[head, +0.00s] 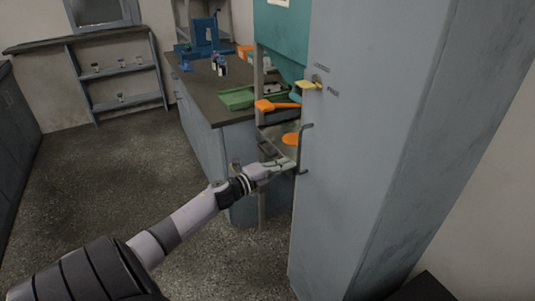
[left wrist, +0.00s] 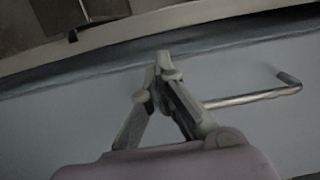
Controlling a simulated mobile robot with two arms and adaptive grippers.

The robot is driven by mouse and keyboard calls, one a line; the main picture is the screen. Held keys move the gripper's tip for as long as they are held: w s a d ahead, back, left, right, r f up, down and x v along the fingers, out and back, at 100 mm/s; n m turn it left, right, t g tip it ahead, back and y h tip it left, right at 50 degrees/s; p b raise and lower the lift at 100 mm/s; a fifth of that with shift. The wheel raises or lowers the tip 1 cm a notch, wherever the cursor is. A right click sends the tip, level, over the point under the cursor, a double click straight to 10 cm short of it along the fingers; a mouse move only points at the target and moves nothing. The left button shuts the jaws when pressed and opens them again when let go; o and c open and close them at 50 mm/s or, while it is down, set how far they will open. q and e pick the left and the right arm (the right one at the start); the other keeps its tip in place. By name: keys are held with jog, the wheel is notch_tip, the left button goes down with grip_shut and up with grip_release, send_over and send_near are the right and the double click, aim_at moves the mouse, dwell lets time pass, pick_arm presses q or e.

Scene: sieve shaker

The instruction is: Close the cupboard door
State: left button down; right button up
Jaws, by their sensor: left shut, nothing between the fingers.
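The cupboard door (head: 370,130) is a tall grey-blue panel at the right of the head view. A dark bar handle (head: 302,150) stands out near its left edge. My left gripper (head: 290,164) is beside the lower part of this handle. In the left wrist view the fingertips (left wrist: 163,56) meet with nothing between them, and the handle (left wrist: 260,96) runs to the right of the fingers, its near end hidden behind one finger. The door panel (left wrist: 60,125) lies behind the gripper there. I cannot tell how far the door stands from its frame, or whether the fingers touch it.
A yellow piece (head: 309,85) sticks out from the door above the handle. Open floor (head: 110,160) lies to the left.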

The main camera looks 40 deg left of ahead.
pick_arm(q)
jog(key=s+a, duration=0.2)
jog(key=s, duration=0.8)
jog(key=s+a+f+n+g+y+p, duration=0.15)
jog(key=f+n, duration=0.25)
jog(key=f, duration=0.4)
jog(key=s+a+f+n+g+y, duration=0.1)
jog(key=s+f+n+y, duration=0.2)
jog(key=f, duration=0.6)
jog(key=s+d+f+n+g+p, duration=0.1)
jog(key=s+d+f+n+g, duration=0.2)
jog(key=f, duration=0.5)
jog(key=s+d+f+n+g, duration=0.2)
jog(key=s+f, duration=0.4)
jog(key=f, duration=0.2)
jog(key=s+d+f+n+g, duration=0.2)
jog(key=s+d+f, duration=0.4)
jog(key=s, duration=0.3)
jog(key=s+d+f+n+g+p, duration=0.1)
jog(key=s+d+f+n+g, duration=0.1)
jog(key=s+d+f+g, duration=0.2)
jog(key=s+d+f+n+g+h+p, duration=0.1)
jog(key=s+d+f+g, duration=0.2)
jog(key=s+d+f, duration=0.4)
jog(key=s+d, duration=0.5)
jog(key=s, duration=0.3)
jog(key=shift+f+n, duration=0.4)
jog(key=shift+a, duration=0.1)
